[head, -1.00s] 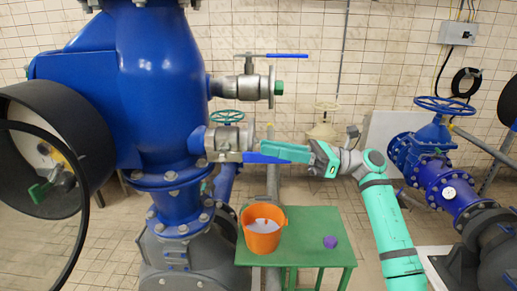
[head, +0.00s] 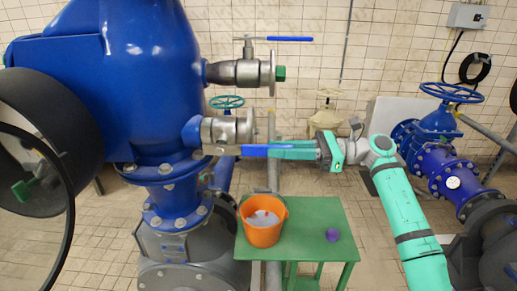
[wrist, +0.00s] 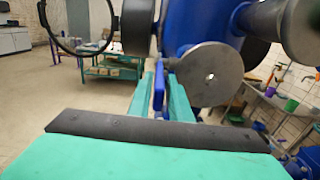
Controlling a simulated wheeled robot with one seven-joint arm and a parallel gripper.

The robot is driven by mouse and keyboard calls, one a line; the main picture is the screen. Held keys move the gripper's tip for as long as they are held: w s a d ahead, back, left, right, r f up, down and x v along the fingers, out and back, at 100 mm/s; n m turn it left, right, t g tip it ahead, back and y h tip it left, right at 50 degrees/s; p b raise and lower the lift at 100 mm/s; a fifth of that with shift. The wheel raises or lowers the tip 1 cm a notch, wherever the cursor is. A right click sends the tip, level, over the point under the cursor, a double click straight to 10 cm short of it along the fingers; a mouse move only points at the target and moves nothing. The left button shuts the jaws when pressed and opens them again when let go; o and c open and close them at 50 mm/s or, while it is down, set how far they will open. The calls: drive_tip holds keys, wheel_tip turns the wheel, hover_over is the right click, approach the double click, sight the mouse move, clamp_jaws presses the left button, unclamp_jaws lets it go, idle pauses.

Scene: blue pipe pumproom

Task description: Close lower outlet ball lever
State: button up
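The lower outlet valve (head: 228,130) is a grey metal valve on the right side of the big blue housing. Its lever is a grey bar with a blue grip (head: 254,151), pointing right in the head view. My gripper (head: 272,152) reaches it from the right, its teal fingers lying along the grip. In the wrist view, the blue grip (wrist: 158,92) stands between the two fingers (wrist: 159,98), with little space on either side. Whether the fingers press on it I cannot tell.
An upper valve with a blue lever (head: 285,39) sits above. Below stands a green table (head: 310,214) with an orange bucket (head: 262,232) and a purple object (head: 332,235). A teal handwheel (head: 226,102) is behind the lower valve. Blue pipework (head: 437,165) stands right.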

sight(258, 156)
drive_tip(key=a, duration=0.5)
drive_tip(key=shift+a, duration=0.4)
clamp_jaws()
